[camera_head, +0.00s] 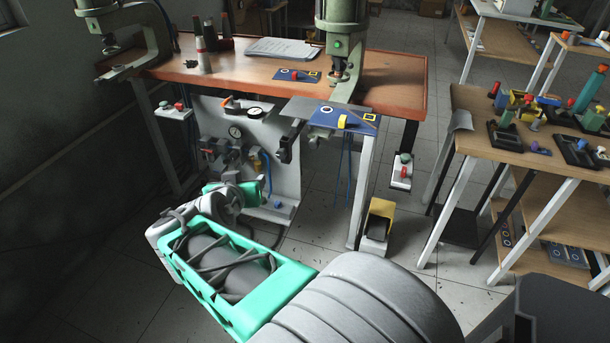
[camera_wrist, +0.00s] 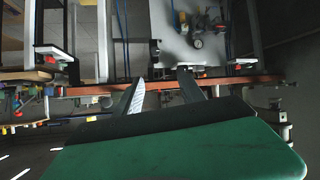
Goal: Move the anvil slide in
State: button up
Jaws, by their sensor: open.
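In the head view, what appears to be the anvil slide is a flat grey plate (camera_head: 296,108) sticking out past the bench's front edge below the right-hand green press (camera_head: 343,45). I cannot make out the slide in the wrist view.
A grey panel (camera_head: 285,180) with gauges and valves is under the bench (camera_head: 225,72). Button boxes (camera_head: 172,108) and (camera_head: 402,172) hang at both sides. A yellow pedal (camera_head: 379,218) stands on the floor. A cluttered wooden table (camera_head: 475,105) is at right.

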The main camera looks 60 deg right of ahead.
aim_at(313, 145)
jog(key=s+d+r+m+g+h+b, duration=0.2)
jog(key=s+d+m+g+h+b, duration=0.15)
jog(key=s+d+h, duration=0.45)
jog(key=shift+n+t+y, duration=0.25)
jog(key=shift+t+y, duration=0.2)
jog(key=shift+y, duration=0.15)
jog(key=d, duration=0.2)
jog(key=d+p, duration=0.1)
jog(key=d, duration=0.5)
jog(key=shift+s+d+r, duration=0.15)
jog(key=shift+s+r, duration=0.1)
jog(key=shift+s, duration=0.1)
jog(key=shift+c, duration=0.5)
grip_shut()
